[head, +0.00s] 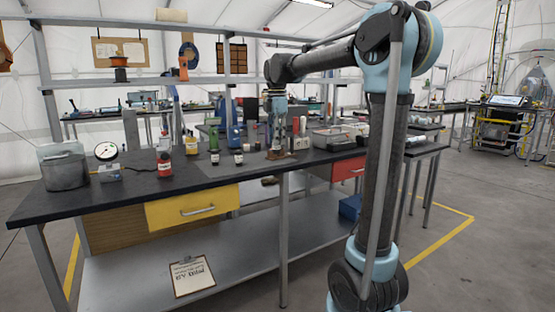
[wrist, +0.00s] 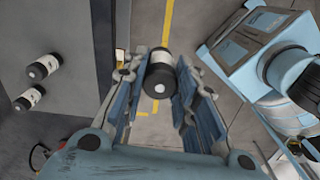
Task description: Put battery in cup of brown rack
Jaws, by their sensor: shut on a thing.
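My gripper (wrist: 160,98) is shut on the battery (wrist: 160,71), a dark cylinder with a pale band and a light end, held between the two blue-grey fingers. I cannot pick out the brown rack's cup for sure.
Floor shows below the battery in the wrist view.

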